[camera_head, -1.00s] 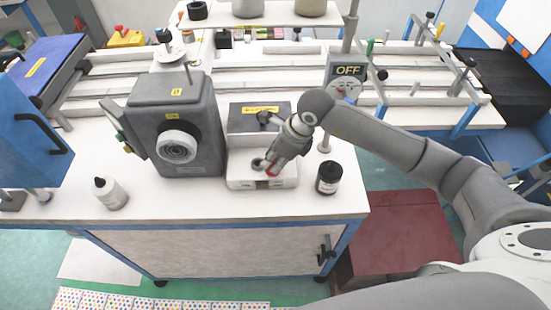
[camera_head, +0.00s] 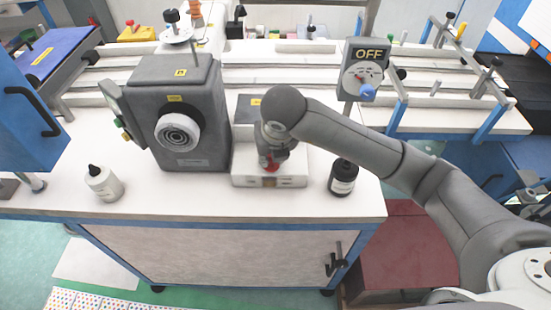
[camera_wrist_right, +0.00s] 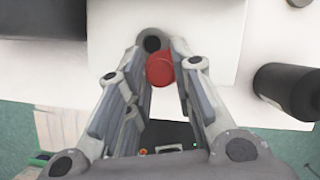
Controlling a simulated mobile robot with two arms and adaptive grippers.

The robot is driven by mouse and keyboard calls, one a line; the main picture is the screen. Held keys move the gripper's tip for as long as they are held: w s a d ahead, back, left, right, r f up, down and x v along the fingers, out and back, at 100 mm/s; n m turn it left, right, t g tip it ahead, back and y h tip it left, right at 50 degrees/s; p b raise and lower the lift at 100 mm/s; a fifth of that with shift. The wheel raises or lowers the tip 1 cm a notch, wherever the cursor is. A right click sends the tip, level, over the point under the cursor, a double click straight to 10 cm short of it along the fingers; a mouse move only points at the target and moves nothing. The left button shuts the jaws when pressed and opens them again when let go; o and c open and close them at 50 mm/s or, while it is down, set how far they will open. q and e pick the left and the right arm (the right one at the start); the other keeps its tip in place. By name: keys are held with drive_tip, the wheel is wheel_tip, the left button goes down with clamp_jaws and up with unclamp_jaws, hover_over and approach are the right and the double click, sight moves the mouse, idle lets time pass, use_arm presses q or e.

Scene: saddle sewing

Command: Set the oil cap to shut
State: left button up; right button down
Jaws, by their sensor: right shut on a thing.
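The oil cap (camera_wrist_right: 160,70) is a round red cap between the fingers of my right gripper (camera_wrist_right: 163,58) in the wrist view. It sits beside a grey ring with a dark round opening (camera_wrist_right: 152,41). My right gripper points down and is shut on the cap. The opening is hidden behind the gripper in the head view. My left gripper is not in view.
A black bottle (camera_head: 342,178) stands right of the white box. A grey machine (camera_head: 180,125) with a round dial stands to its left, and a white bottle (camera_head: 104,184) farther left.

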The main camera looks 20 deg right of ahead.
drive_tip(key=m+b, duration=0.1)
drive_tip(key=m+h, duration=0.1)
drive_tip(key=shift+w+a+m+b, duration=0.35)
drive_tip(key=shift+m, duration=0.05)
drive_tip(key=shift+w+a+m+h, duration=0.15)
drive_tip(key=shift+w+m+h, duration=0.2)
drive_tip(key=shift+m, duration=0.55)
drive_tip(key=shift+w+a+r+m+g+h, duration=0.15)
drive_tip(key=shift+m+g+h, duration=0.3)
drive_tip(key=shift+m, duration=0.45)
drive_tip(key=shift+w+r+m+p, duration=0.1)
drive_tip(key=shift+w+m+p, duration=0.15)
drive_tip(key=shift+m+p, duration=0.5)
drive_tip(key=shift+w+m+g+h+p, duration=0.3)
drive_tip(key=shift+m+g+p, duration=0.1)
drive_tip(key=shift+m, duration=0.65)
drive_tip(key=shift+w+m+g+h+p, duration=0.25)
drive_tip(key=shift+m+g+h, duration=0.1)
drive_tip(key=shift+m, duration=0.65)
drive_tip(key=shift+f, duration=0.2)
drive_tip(key=c, duration=1.3)
unclamp_jaws()
